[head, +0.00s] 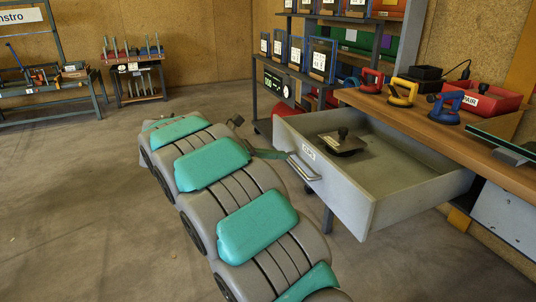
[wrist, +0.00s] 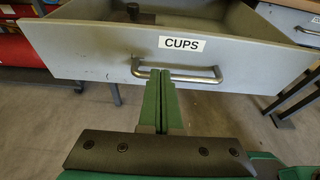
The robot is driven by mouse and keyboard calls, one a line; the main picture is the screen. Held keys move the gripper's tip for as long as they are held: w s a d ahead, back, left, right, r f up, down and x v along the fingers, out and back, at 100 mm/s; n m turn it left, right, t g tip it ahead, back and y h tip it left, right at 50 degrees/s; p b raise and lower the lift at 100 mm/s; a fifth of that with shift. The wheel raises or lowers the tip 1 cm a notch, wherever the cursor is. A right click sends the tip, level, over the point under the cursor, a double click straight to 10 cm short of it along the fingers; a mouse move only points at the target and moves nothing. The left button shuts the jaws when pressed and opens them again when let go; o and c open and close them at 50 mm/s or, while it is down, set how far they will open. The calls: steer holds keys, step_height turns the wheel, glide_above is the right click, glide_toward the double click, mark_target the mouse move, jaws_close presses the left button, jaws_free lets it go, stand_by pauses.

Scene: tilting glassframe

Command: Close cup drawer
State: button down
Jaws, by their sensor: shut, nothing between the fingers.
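The grey cup drawer (head: 337,196) is pulled far out from under the wooden workbench, and its inside is open to view. Its front bears a CUPS label (wrist: 182,44) and a metal bar handle (wrist: 195,77). A dark item with a black knob (head: 343,143) lies inside. My gripper (head: 285,154) has green fingers. They are together with nothing between them, pointing at the drawer front. In the wrist view the fingertips (wrist: 160,73) overlap the left part of the handle. I cannot tell whether they touch it.
On the workbench top (head: 430,122) are red, yellow and blue suction lifters and a red box (head: 485,99). A shelf rack (head: 300,70) stands behind the drawer. Tool racks stand at the far left, with open floor (head: 70,200) between.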

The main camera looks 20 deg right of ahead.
mark_target(303, 156)
steer(key=x, duration=0.5)
stand_by(0.3)
